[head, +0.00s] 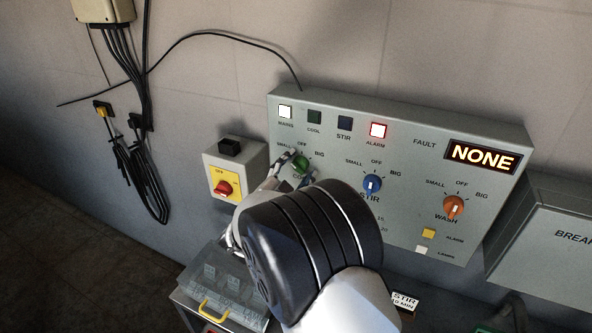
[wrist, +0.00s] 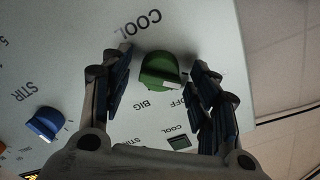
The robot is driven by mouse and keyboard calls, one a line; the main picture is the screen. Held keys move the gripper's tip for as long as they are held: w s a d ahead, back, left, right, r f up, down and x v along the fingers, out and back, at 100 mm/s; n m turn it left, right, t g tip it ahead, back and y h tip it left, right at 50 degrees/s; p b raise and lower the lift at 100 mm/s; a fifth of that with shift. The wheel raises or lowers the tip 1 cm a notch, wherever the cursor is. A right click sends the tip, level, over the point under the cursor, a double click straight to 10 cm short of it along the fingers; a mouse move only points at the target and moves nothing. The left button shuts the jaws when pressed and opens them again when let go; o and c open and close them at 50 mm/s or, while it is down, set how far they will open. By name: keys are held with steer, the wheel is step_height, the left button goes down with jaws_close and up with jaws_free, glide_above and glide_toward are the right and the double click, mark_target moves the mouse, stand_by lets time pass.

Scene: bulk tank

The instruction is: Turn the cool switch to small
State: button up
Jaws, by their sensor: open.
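The green cool switch (head: 301,166) is a round knob at the left of the grey control panel, with SMALL, OFF and BIG printed around it. In the wrist view the knob (wrist: 161,70) shows whole, with a white mark on its edge on the side of the OFF and BIG labels. I cannot tell its exact setting. My gripper (wrist: 160,60) is open, with one finger on each side of the knob and a visible gap on both sides. In the head view my arm hides part of the panel below the knob.
The blue stir knob (head: 372,185) and orange wash knob (head: 454,207) are to the right. The display (head: 482,156) reads NONE. A red switch on a yellow plate (head: 223,187) is close left.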

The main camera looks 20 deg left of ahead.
steer(key=s, duration=1.2)
steer(key=shift+a, duration=0.45)
steer(key=w+d+r+n+g+y, duration=0.2)
steer(key=w+d+r+y, duration=0.15)
steer(key=w+r, duration=0.25)
steer(key=s+d+r+n+g+y, duration=0.3)
steer(key=d+r+n+g, duration=0.1)
steer(key=d, duration=0.6)
steer(key=s+d+f+n+g+h, duration=0.1)
steer(key=s+d+f+g+h, duration=0.1)
steer(key=s+d, duration=1)
steer(key=s+d+f+n+g+h, duration=0.1)
steer(key=s+d+f+g+h, duration=0.2)
steer(key=s+d, duration=0.9)
steer(key=s+f+g, duration=0.1)
steer(key=s+g, duration=0.1)
steer(key=s, duration=0.1)
steer(key=shift+s+d+f+n, duration=0.25)
steer(key=shift+d+n, duration=0.1)
steer(key=shift+n, duration=0.05)
